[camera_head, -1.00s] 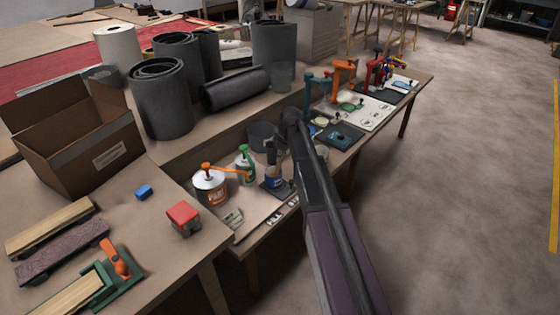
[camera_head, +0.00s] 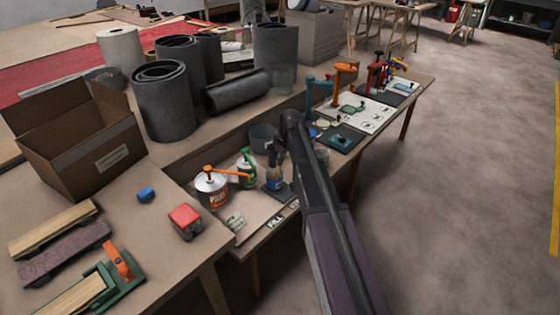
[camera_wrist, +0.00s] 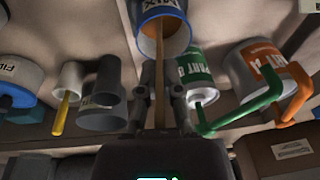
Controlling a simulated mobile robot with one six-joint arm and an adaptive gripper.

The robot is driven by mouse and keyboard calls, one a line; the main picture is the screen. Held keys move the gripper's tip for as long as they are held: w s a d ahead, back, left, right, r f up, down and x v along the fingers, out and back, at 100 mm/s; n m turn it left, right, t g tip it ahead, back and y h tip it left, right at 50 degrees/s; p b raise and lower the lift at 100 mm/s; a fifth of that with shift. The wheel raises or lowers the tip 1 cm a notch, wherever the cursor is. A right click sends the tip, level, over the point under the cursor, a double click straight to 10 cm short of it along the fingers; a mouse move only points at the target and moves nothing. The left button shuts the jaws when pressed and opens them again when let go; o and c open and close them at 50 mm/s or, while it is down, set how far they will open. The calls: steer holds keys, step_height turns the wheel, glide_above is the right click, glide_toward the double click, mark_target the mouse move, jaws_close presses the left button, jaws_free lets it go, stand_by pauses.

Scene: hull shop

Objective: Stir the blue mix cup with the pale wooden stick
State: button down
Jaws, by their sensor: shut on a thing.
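The blue mix cup (camera_wrist: 160,12) shows at the top of the wrist view, with its open mouth facing me and a white MIX label. It also shows in the head view (camera_head: 276,183), standing on the low bench below my gripper. My gripper (camera_wrist: 162,92) is shut on the pale wooden stick (camera_wrist: 159,65). The stick runs from between the fingers into the cup's mouth; its far end is hidden inside. In the head view my gripper (camera_head: 277,155) is just above the cup, and the stick is too small to make out.
The green-labelled can (camera_wrist: 200,75) with a green pump stands close beside the cup. The PART A can (camera_head: 211,190) with an orange pump is farther left. Grey cups (camera_wrist: 108,85) and a white cup (camera_wrist: 70,82) holding a yellow stick are nearby in the wrist view.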

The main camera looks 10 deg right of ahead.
steer(key=shift+s+d+r+p, duration=0.1)
steer(key=shift+d+r+p, duration=0.05)
steer(key=shift+r+p, duration=0.85)
steer(key=shift+s+d+r+p, duration=0.1)
steer(key=shift+d+r+p, duration=0.1)
steer(key=shift+r+p, duration=0.75)
steer(key=shift+s+d+r+p, duration=0.1)
steer(key=shift+d+r+p, duration=0.05)
steer(key=shift+r+p, duration=0.85)
steer(key=shift+r, duration=0.1)
